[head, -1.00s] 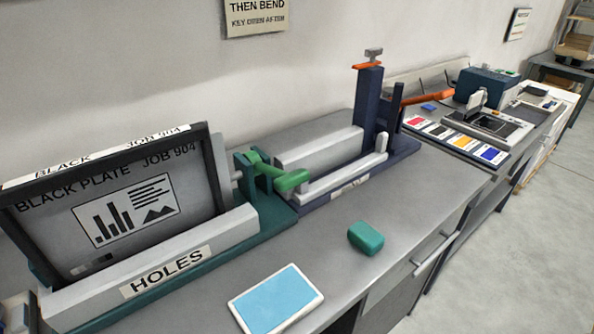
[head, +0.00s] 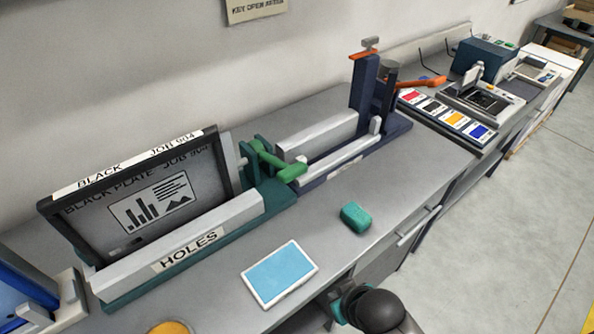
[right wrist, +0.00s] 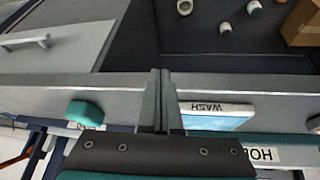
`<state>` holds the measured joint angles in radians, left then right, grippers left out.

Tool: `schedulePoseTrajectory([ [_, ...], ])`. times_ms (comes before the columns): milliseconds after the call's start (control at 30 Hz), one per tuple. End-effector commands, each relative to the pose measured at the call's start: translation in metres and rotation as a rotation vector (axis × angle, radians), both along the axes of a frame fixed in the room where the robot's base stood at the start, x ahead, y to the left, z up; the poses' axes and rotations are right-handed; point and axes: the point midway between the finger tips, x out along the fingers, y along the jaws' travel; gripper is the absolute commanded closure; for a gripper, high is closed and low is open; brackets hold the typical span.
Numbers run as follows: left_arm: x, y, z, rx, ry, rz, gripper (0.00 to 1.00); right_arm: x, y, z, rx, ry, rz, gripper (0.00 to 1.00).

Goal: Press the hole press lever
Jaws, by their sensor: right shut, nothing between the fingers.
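The hole press is a teal base with a light grey front bar labelled HOLES (head: 185,245). A dark-framed plate marked BLACK PLATE JOB 904 (head: 145,200) stands tilted in it. The green lever (head: 280,165) sticks out at the press's right end, pointing toward the front right. My right arm shows at the bottom edge of the head view, well in front of the lever and apart from it. In the right wrist view my right gripper (right wrist: 161,80) is shut and empty over the counter's front edge. My left gripper is not in view.
A blue-topped wash pad (head: 280,272) and a green block (head: 355,217) lie on the counter before the press. A navy bending unit with an orange handle (head: 422,82) stands to the right. Colour swatches (head: 445,113) lie beyond it. A blue panel (head: 22,285) is at far left.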

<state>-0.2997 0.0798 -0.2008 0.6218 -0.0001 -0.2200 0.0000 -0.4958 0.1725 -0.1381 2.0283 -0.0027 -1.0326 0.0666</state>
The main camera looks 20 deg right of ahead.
Motion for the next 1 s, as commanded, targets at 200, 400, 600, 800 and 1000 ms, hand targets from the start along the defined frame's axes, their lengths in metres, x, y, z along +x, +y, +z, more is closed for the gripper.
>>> schedulePoseTrajectory([
  [200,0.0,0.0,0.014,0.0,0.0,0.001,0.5,0.044,-0.008,0.057,0.023,-0.23,0.002,1.0],
  [400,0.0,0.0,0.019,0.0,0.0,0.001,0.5,0.087,-0.013,0.095,0.074,-0.484,0.027,1.0],
  [600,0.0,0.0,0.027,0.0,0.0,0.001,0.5,0.122,-0.014,0.154,0.175,-0.784,0.098,1.0],
  [800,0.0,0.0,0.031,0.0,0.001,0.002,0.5,0.132,-0.011,0.201,0.274,-0.989,0.177,1.0],
  [1000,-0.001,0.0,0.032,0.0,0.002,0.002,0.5,0.132,-0.009,0.219,0.319,-1.063,0.212,1.0],
])
